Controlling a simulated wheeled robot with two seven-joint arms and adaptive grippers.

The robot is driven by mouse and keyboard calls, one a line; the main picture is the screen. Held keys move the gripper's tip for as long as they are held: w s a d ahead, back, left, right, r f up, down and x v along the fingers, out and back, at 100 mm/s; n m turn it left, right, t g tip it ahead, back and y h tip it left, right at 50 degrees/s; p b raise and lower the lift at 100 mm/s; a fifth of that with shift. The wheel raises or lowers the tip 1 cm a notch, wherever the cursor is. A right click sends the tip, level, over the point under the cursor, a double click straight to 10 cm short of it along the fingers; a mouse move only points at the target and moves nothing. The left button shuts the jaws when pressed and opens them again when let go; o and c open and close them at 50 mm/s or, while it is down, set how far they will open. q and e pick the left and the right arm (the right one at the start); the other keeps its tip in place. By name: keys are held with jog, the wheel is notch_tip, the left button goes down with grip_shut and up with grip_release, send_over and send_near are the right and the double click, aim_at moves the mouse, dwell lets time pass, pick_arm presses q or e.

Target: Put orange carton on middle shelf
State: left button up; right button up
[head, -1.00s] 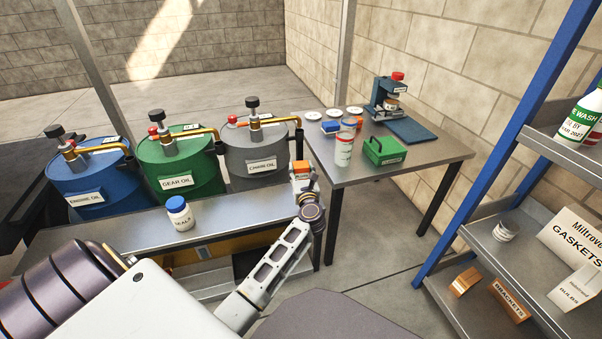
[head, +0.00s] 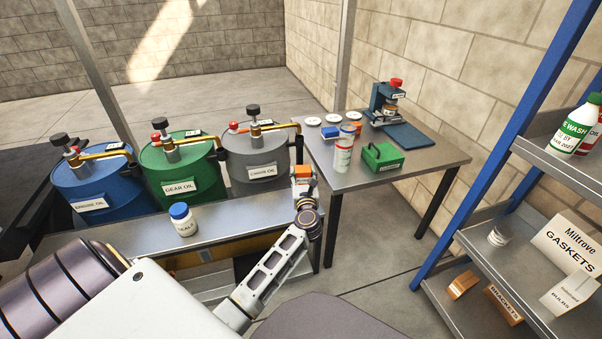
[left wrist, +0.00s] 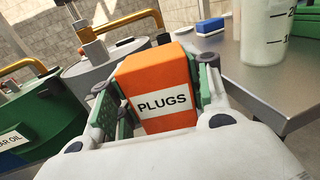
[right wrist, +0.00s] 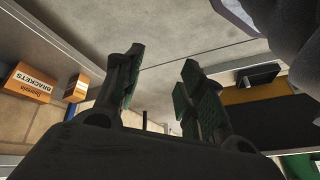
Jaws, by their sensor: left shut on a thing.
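The orange carton (head: 300,171), labelled PLUGS in the left wrist view (left wrist: 158,82), is upright between the fingers of my left gripper (head: 302,184). That gripper is shut on it, beyond the bench's right end in the head view. The blue-post shelf rack stands at the right, apart from the carton. Its middle shelf (head: 485,250) bears a small can (head: 498,234), a white GASKETS box (head: 565,238) and a BULBS box (head: 570,296). My right gripper (right wrist: 160,85) shows only in its wrist view, with fingers apart and nothing between them.
Three oil drums stand behind the bench, which bears a blue-capped jar (head: 183,220). Open floor (head: 375,245) lies between table and rack.

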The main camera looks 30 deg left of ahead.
pick_arm(q)
jog(key=s+d+r+h+p, duration=0.1)
jog(key=r+p, duration=0.1)
jog(key=s+d+r+m+t+p, duration=0.1)
jog(key=r+p, duration=0.1)
jog(key=s+d+r+m+h+p, duration=0.1)
jog(key=d+p, duration=0.1)
jog(key=shift+r+t+h, duration=0.3)
jog(key=shift+r, duration=0.1)
pick_arm(e)
jog(key=s+d+f+g+h+p, duration=0.2)
jog(key=s+d+f+p, duration=0.4)
jog(key=s+d+f, duration=0.4)
pick_arm(q)
jog(key=s+d+r+m+t+h+p, duration=0.2)
jog(key=s+d+r+m+h+p, duration=0.3)
jog(key=d, duration=0.8)
jog(key=shift+s+r+h+p, duration=1.6)
jog(key=shift+s+r+p, duration=1.2)
jog(key=shift+s+r, duration=0.15)
pick_arm(e)
jog(key=s+d+f, duration=0.1)
jog(key=s+d, duration=0.2)
jog(key=s, duration=0.3)
jog(key=s+d+f+g+h, duration=0.1)
jog(key=s+d+f, duration=0.1)
jog(key=s+d, duration=0.2)
jog(key=shift+s+d+n+h, duration=0.25)
jog(key=shift+s+n+h, duration=0.05)
jog(key=shift+s, duration=0.9)
